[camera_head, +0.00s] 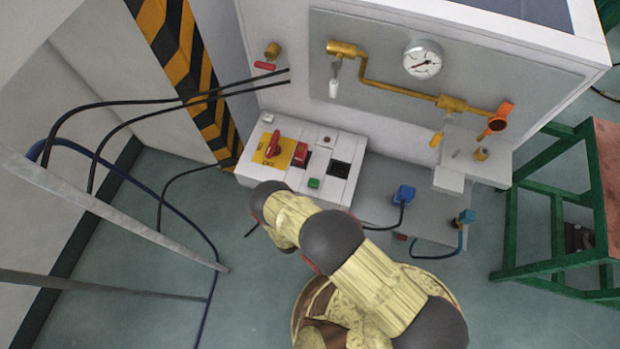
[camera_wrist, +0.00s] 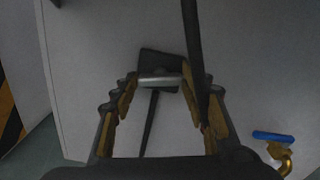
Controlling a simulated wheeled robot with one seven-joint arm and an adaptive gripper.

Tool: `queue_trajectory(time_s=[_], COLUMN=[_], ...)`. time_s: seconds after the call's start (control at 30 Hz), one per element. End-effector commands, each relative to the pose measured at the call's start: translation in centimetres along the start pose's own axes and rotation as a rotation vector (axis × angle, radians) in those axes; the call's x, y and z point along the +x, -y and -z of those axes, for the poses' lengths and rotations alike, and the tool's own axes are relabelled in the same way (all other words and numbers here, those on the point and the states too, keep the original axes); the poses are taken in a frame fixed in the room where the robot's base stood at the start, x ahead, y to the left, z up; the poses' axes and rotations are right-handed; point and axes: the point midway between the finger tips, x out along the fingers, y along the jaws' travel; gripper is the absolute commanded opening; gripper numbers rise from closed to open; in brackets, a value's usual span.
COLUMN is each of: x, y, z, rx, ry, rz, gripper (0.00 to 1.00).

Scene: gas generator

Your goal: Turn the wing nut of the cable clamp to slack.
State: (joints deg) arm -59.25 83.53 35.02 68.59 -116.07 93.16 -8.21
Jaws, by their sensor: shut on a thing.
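In the wrist view, a dark block (camera_wrist: 152,60), apparently the cable clamp, sits against a pale grey panel. A light metal bar, apparently the wing nut (camera_wrist: 160,82), lies crosswise at its lower edge. My gripper (camera_wrist: 160,81) has one finger at each end of this bar and is shut on it. A black cable (camera_wrist: 192,35) comes down from the top and passes in front of the right finger. A second dark strip (camera_wrist: 150,122) hangs below the bar between the fingers. In the head view my arm hides the gripper, and I cannot make out the clamp.
A brass fitting with a blue handle (camera_wrist: 273,137) is at lower right in the wrist view. In the head view, a switch panel (camera_head: 325,140), a pressure gauge (camera_head: 422,59) and brass pipework (camera_head: 385,84) are on the machine. Loose black cables (camera_head: 130,103) hang left; a green-framed table (camera_head: 570,210) stands right.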

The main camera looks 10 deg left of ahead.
Motion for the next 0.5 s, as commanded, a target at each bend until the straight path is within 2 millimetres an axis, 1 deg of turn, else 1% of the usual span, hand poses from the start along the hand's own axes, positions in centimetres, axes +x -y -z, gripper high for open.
queue_trajectory(time_s=[0.5], x=[-0.01], y=[-0.23], z=[0.05], rx=[-0.489], ry=[0.000], rz=[-0.001], gripper=[0.20])
